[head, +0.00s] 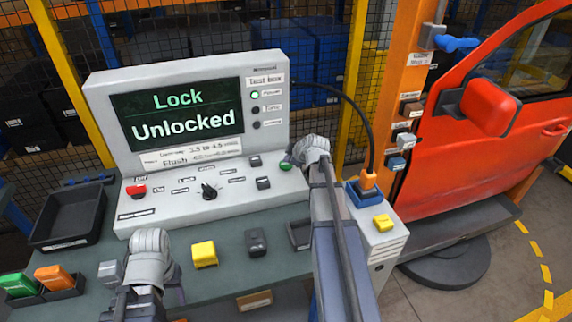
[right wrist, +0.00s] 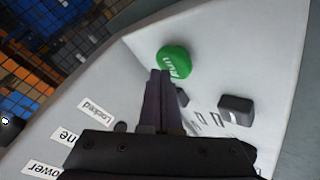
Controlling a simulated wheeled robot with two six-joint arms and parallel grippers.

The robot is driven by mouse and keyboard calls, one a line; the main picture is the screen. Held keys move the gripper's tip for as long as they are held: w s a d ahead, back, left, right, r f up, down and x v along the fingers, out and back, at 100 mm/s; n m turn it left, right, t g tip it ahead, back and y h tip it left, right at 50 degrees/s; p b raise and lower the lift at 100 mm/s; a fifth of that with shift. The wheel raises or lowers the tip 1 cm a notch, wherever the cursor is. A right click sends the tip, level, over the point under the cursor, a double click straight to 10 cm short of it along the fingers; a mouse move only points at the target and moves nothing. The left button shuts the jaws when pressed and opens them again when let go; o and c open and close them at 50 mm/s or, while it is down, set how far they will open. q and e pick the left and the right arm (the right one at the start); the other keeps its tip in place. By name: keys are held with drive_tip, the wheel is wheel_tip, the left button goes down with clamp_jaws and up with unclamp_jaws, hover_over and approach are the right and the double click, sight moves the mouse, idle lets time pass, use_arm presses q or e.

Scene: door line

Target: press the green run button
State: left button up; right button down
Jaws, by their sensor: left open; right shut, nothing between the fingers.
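The green run button (head: 286,166) sits at the right end of the sloped panel of the grey test box (head: 225,199). In the head view my right arm covers the right gripper's tips. My left gripper (head: 143,297) is low at the left front, over the bench, away from the button; its fingers are hidden. The screen (head: 180,113) reads "Lock Unlocked".
A red button (head: 135,191), a black knob (head: 209,191) and dark switches share the panel. Yellow (head: 204,253) and dark grey (head: 256,242) blocks stand on the bench in front. A black tray (head: 68,215) lies left. A cable and orange plug (head: 369,181) stand right, before the red door (head: 470,150).

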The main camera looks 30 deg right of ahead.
drive_tip(key=shift+f+b, duration=0.5)
idle(0.3)
drive_tip(key=shift+r, duration=0.15)
drive_tip(key=shift+r+p, duration=0.75)
drive_tip(key=shift+p, duration=0.2)
drive_tip(key=shift+r, duration=0.15)
wheel_tip(320, 180, up, 5)
drive_tip(key=p, duration=0.5)
wheel_tip(320, 180, up, 8)
drive_tip(key=r+p, duration=0.1)
drive_tip(key=p, duration=0.8)
hover_over(288, 165)
drive_tip(key=shift+f, duration=0.35)
